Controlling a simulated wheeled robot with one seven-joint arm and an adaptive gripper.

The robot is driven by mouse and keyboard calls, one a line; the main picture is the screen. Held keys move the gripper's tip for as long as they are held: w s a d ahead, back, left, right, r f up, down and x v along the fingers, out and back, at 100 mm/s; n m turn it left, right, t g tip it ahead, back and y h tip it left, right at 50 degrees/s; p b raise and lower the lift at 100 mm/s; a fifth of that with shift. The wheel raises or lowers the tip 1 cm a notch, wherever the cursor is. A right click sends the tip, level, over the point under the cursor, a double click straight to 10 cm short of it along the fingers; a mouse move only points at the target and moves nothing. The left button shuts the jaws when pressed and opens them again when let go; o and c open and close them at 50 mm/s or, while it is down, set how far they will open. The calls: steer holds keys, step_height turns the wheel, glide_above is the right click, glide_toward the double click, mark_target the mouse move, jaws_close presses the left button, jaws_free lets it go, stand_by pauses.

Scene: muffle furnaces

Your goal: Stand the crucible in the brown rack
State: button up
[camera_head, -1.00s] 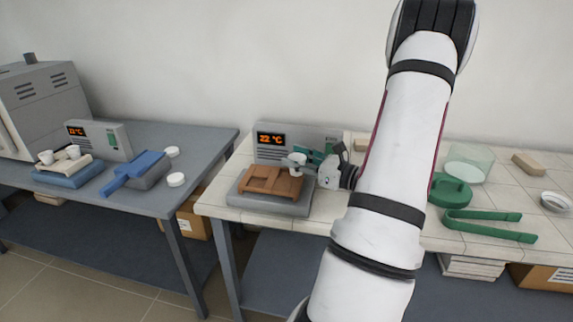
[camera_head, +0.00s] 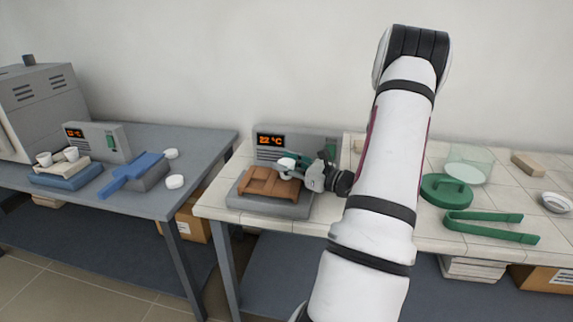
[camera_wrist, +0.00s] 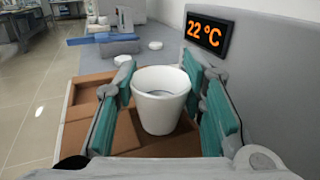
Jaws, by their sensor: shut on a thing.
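A white crucible (camera_wrist: 160,98) is upright between the green pads of my gripper (camera_wrist: 158,92) in the wrist view, and the gripper is shut on it. In the head view the crucible (camera_head: 286,164) shows small at the tip of my gripper (camera_head: 297,166), over the back of the brown rack (camera_head: 262,186). The rack lies on a grey hotplate-like unit (camera_head: 255,206). In the wrist view the rack (camera_wrist: 82,128) shows below the crucible, with open compartments. Whether the crucible's base touches the rack cannot be told.
A grey panel with an orange 22 °C display (camera_head: 270,140) stands close behind the rack. A green lid (camera_head: 447,189), green tongs (camera_head: 490,225) and a glass vessel (camera_head: 466,164) are to the right. A grey table (camera_head: 205,160) with other equipment is at left.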

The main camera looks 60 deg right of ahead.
steer(key=shift+f, duration=0.15)
steer(key=o, duration=1.2)
steer(key=shift+c, duration=0.2)
